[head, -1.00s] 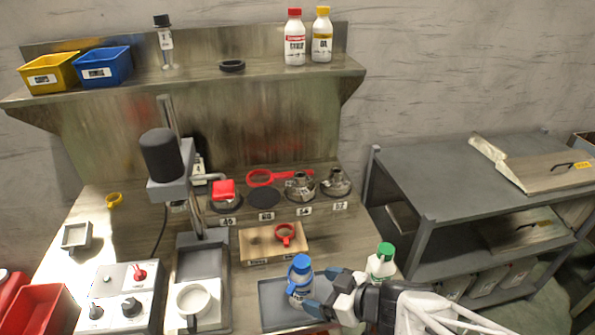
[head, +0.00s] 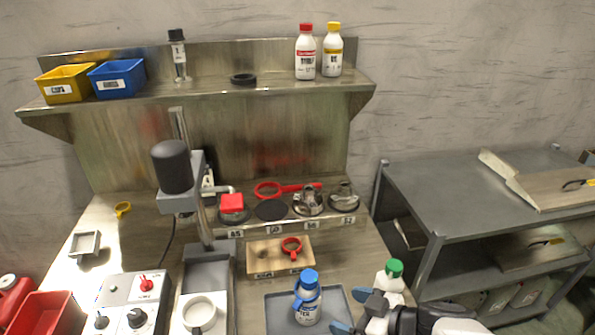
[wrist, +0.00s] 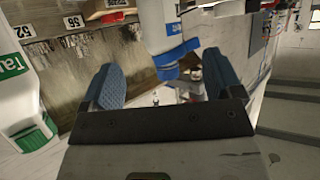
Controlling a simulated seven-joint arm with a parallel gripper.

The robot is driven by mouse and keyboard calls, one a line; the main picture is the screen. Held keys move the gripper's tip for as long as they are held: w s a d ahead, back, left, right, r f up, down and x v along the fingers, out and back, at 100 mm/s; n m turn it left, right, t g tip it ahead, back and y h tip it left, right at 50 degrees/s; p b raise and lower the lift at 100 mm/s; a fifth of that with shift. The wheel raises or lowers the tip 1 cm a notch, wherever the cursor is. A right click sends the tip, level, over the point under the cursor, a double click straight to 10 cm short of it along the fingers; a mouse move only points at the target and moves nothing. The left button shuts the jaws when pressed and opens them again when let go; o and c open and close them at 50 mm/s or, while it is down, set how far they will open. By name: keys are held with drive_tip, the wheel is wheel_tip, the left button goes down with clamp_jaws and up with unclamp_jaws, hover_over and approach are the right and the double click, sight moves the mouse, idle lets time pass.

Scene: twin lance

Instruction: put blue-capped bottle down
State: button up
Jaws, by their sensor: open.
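The blue-capped bottle (head: 308,304), white with a blue cap and blue neck ring, stands upright on the grey tray (head: 276,311) at the front of the bench. My gripper (head: 352,312) is just right of it in the head view, with a gap between them. In the wrist view, the bottle (wrist: 158,25) shows ahead of my open gripper (wrist: 163,85), its blue cap appearing between the two blue fingers. Nothing is held. The bottle's base is out of the wrist view.
A green-capped bottle (head: 391,278) stands close behind my gripper and at the left of the wrist view (wrist: 18,75). A wooden block (head: 262,257) with a red ring lies behind the tray. A press (head: 180,180) stands to the left.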

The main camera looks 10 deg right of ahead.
drive_tip(key=shift+s+d+r, duration=0.3)
drive_tip(key=shift+s+d, duration=0.15)
drive_tip(key=shift+s+r, duration=0.1)
idle(0.7)
wheel_tip(320, 180, up, 16)
drive_tip(key=w+m+g+h, duration=0.1)
drive_tip(key=m+g+h, duration=0.5)
drive_tip(key=m+h, duration=0.3)
drive_tip(key=shift+d+r, duration=0.2)
idle(1.5)
